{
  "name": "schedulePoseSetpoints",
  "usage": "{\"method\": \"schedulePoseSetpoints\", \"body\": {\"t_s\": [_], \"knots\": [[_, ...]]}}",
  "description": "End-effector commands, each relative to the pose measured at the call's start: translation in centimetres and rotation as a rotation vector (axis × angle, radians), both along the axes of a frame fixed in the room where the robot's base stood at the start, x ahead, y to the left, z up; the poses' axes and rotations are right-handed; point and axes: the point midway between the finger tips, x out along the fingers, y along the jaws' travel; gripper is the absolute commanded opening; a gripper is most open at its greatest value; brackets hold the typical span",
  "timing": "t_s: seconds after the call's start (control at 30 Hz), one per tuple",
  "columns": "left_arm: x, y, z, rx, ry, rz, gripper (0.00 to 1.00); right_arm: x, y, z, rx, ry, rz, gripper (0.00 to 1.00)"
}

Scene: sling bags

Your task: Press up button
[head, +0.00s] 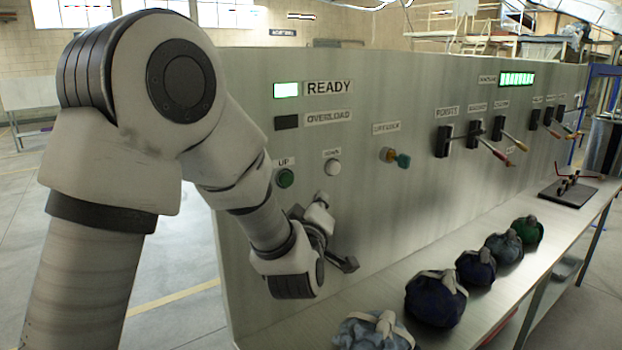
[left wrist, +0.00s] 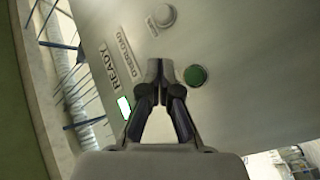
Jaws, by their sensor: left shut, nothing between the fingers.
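The green button (head: 285,178) under the UP label sits at the lower left of the grey control panel. It also shows in the left wrist view (left wrist: 196,76), just right of my fingertips. A white button (head: 333,167) is to its right, also seen at the top of the left wrist view (left wrist: 162,15). My left gripper (head: 318,212) is in front of the panel, below and right of the green button in the head view. Its fingers are shut together and empty in the left wrist view (left wrist: 158,70). Contact with the panel cannot be told. My right gripper is out of view.
The panel (head: 400,90) carries a lit READY lamp (head: 286,90), a dark OVERLOAD lamp (head: 287,122), a key switch (head: 397,158) and several levers. Several tied bags, including a dark blue one (head: 436,297), stand on the bench (head: 395,287) below.

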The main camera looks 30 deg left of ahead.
Motion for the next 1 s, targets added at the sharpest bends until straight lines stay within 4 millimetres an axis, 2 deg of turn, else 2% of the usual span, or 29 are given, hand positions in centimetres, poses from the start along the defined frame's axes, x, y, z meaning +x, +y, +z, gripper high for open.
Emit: {"method": "schedulePoseSetpoints", "body": {"t_s": [0.47,0.87,1.0], "knots": [[0.2,0.6,0.2,-0.005,-0.004,0.002,0.0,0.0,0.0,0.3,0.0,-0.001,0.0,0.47],[2.3,5.8,0.4,-0.007,-0.003,0.004,0.0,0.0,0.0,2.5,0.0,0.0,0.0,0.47],[3.0,7.2,0.2,-0.004,-0.005,0.002,0.0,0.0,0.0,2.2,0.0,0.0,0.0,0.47]]}}
